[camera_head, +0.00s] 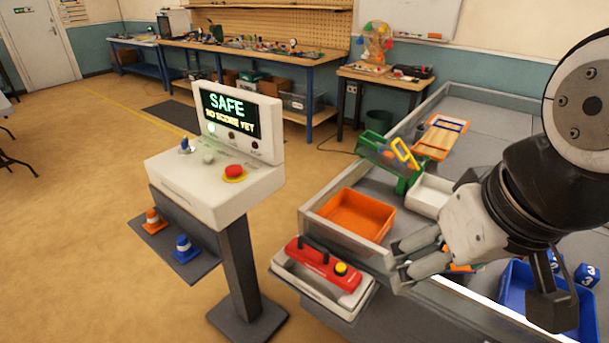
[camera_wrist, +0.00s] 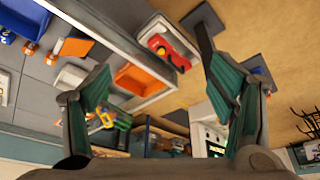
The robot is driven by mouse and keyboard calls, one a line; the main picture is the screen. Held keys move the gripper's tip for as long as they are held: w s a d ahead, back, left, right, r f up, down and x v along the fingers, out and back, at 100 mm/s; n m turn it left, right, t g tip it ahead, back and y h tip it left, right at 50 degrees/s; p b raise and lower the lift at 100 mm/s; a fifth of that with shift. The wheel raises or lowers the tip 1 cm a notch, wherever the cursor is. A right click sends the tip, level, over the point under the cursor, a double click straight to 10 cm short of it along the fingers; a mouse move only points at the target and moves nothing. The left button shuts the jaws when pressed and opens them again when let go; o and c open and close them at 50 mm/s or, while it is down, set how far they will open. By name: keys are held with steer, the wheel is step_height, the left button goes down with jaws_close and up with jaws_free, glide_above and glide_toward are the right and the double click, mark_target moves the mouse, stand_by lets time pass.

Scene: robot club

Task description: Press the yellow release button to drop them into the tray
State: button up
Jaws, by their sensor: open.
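The yellow button (camera_head: 341,269) sits at the right end of a red control box (camera_head: 318,265) on a pale stand outside the low wall of the grey field. The red box also shows in the wrist view (camera_wrist: 166,47), between my spread fingers. My gripper (camera_head: 402,262) is open and empty, to the right of the button and apart from it. An orange tray (camera_head: 355,213) lies just inside the wall behind the red box, and looks empty. A green mechanism (camera_head: 375,155) with a yellow handle stands behind it; what it holds is not clear.
A white console (camera_head: 215,185) with a red stop button and a screen reading SAFE stands left of the red box. A white tray (camera_head: 428,196) is beside the orange one. A blue bin (camera_head: 518,290) and blue numbered blocks are at right. The floor at left is open.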

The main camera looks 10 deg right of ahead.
jaws_close()
stand_by(1.4)
